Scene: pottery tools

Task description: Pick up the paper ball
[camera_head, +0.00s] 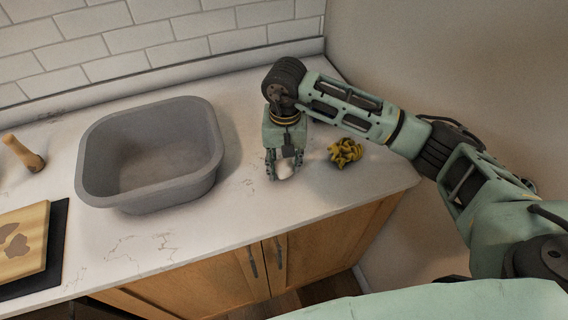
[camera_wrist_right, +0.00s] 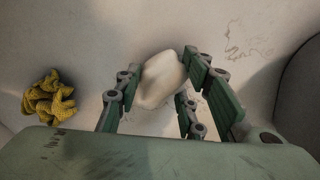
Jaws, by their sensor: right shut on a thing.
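A white paper ball (camera_head: 285,171) is at the fingertips of my right gripper (camera_head: 284,168), over the countertop right of the grey basin. In the right wrist view the paper ball (camera_wrist_right: 162,80) sits between the green fingers of the right gripper (camera_wrist_right: 155,88), which are shut on it. I cannot tell whether the ball still touches the counter. My left gripper is not in view.
A grey basin (camera_head: 150,194) stands on the counter (camera_head: 190,230). A crumpled yellow cloth (camera_head: 345,152) lies just right of my right gripper; it also shows in the right wrist view (camera_wrist_right: 48,97). A wooden board (camera_head: 24,232) and wooden tool (camera_head: 22,152) are at left.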

